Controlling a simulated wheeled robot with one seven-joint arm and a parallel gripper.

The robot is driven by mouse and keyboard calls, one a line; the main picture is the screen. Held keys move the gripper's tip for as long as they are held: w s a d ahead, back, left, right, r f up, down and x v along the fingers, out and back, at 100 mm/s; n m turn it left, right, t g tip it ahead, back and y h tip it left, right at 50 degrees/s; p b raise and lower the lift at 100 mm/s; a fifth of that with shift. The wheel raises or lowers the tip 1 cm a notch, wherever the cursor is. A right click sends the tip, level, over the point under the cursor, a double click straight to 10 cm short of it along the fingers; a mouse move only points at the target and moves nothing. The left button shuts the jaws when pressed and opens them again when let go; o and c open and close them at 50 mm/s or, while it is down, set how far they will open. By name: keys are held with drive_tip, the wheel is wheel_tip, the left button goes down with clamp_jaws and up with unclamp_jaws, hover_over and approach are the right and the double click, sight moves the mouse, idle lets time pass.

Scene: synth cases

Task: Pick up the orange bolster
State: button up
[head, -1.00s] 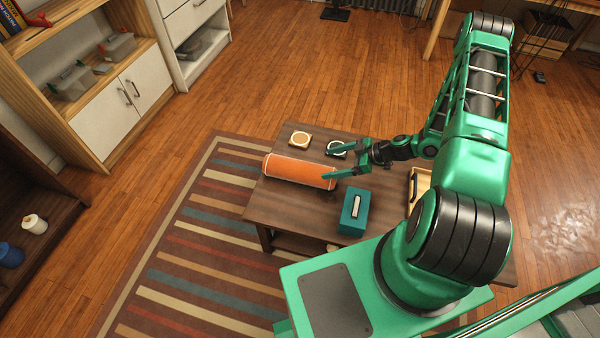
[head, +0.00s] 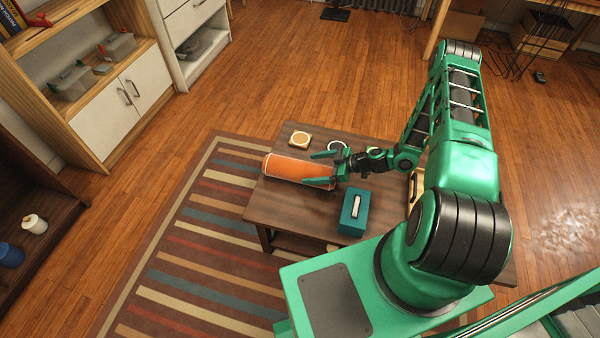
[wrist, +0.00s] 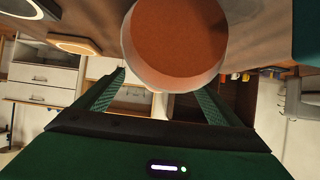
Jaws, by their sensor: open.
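The orange bolster (head: 290,168) lies on its side on the low dark wooden table (head: 275,207), along its left part. In the wrist view its round orange end (wrist: 178,36) with a pale rim faces the camera. My gripper (head: 321,169) is open at the bolster's right end, with one green finger on the far side and one on the near side. In the wrist view the two fingers (wrist: 160,92) stand apart below the bolster's end. I cannot tell whether they touch it.
A second round-topped piece (head: 337,146) is partly hidden by my gripper. A teal tissue box (head: 353,212) stands in front on the right. A light wooden tray (head: 414,186) is partly behind my arm.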

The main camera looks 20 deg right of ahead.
sight(306, 169)
drive_tip(key=x, duration=0.3)
drive_tip(key=shift+a+f, duration=0.3)
drive_tip(key=shift+c, duration=0.3)
drive_tip(key=c, duration=1.3)
drive_tip(key=shift+o, duration=0.2)
drive_tip(key=shift+r, duration=0.2)
